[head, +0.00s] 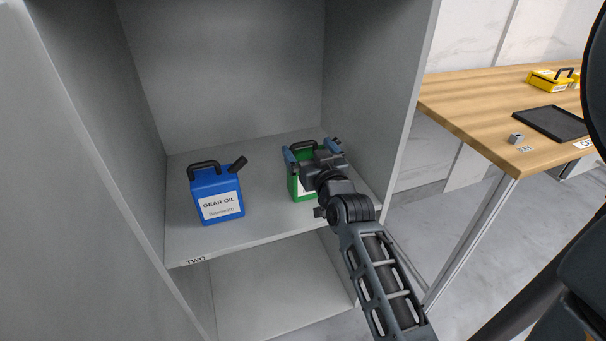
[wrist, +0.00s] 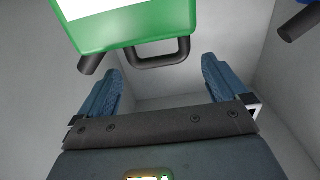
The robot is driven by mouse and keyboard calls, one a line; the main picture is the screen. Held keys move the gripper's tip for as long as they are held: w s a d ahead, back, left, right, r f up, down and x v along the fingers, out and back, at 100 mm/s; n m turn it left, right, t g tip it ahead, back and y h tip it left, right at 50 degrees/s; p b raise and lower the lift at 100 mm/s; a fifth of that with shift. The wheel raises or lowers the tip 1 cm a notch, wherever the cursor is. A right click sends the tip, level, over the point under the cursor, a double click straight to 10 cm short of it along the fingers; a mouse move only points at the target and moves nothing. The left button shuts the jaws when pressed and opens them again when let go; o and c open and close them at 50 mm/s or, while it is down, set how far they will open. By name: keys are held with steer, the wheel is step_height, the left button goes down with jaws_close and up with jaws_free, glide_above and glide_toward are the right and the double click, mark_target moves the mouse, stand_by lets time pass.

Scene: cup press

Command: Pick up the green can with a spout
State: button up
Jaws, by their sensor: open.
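The green can (head: 299,190) stands on the shelf marked TWO, partly hidden behind my gripper. In the wrist view the green can (wrist: 130,28) fills the upper left, with its black handle (wrist: 165,60) and black spout (wrist: 90,64) showing. My gripper (head: 312,150) is at the top of the can in the head view. In the wrist view my gripper (wrist: 160,80) has its two blue fingers spread apart, with the handle appearing between and beyond them. Nothing is held between the fingers.
A blue gear oil can (head: 216,193) with a black spout stands to the left on the same shelf (head: 260,232). Cabinet walls enclose the shelf on both sides.

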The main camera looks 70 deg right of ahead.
mark_target(305, 144)
steer(key=shift+p+x, duration=0.6)
steer(key=shift+x, duration=2.25)
steer(key=shift+f, duration=0.1)
jaws_close()
